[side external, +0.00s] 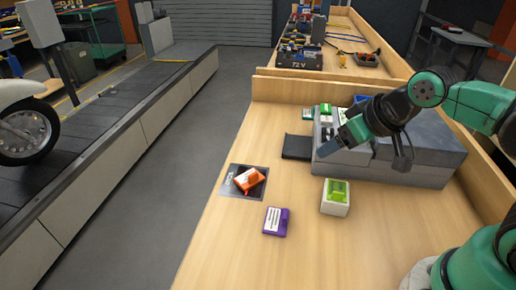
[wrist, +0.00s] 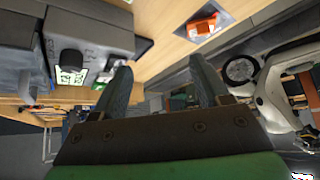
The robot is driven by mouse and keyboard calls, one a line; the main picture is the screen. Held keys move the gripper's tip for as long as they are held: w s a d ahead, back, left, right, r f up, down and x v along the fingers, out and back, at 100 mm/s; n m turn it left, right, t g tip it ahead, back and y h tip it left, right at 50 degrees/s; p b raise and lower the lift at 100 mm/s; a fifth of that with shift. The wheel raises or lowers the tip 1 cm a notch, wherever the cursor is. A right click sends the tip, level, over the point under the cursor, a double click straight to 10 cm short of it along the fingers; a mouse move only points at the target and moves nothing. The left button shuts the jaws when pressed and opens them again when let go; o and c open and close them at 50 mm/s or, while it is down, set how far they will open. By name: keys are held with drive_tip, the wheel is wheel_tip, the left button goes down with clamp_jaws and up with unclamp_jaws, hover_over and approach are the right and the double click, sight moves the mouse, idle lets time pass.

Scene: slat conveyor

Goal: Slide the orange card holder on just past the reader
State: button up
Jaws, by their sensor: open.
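The orange card holder (side external: 249,178) lies slightly turned on a dark square plate (side external: 230,187) near the bench's left edge. It also shows in the wrist view (wrist: 202,26), at the top. I cannot tell for sure which part is the reader; a flat black pad (side external: 297,147) juts out from the left of a large grey housing (side external: 405,160). My gripper (side external: 324,151) is above the bench by the housing's left front, apart from the orange holder. In the wrist view its two fingers (wrist: 162,78) are spread with nothing between them.
A purple card holder (side external: 276,221) lies nearer the front. A green holder (side external: 338,191) sits on a white block (side external: 335,211) to its right. Bench wood is bare between the plate and the black pad. A slat conveyor (side external: 95,120) runs beyond a floor gap at left.

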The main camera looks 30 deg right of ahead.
drive_tip(key=c, duration=0.4)
drive_tip(key=shift+w+a+r, duration=0.2)
drive_tip(key=c, duration=0.3)
drive_tip(key=w+a+m+g, duration=0.2)
drive_tip(key=w+a, duration=0.1)
drive_tip(key=w+a+r+m+g, duration=0.1)
drive_tip(key=w+a+m, duration=0.1)
drive_tip(key=shift+a+r+y, duration=0.1)
drive_tip(key=shift+a+y, duration=0.05)
drive_tip(key=shift+y, duration=0.15)
clamp_jaws()
drive_tip(key=m+g, duration=0.4)
drive_tip(key=m, duration=0.1)
approach(249, 175)
drive_tip(key=s+a+r, duration=0.1)
drive_tip(key=s+a, duration=0.3)
drive_tip(key=f, duration=1)
drive_tip(key=shift+w+a, duration=0.1)
drive_tip(key=shift+a, duration=0.25)
drive_tip(key=shift+w+d+f, duration=0.2)
drive_tip(key=shift+w+d, duration=1.2)
drive_tip(key=shift+d, duration=0.05)
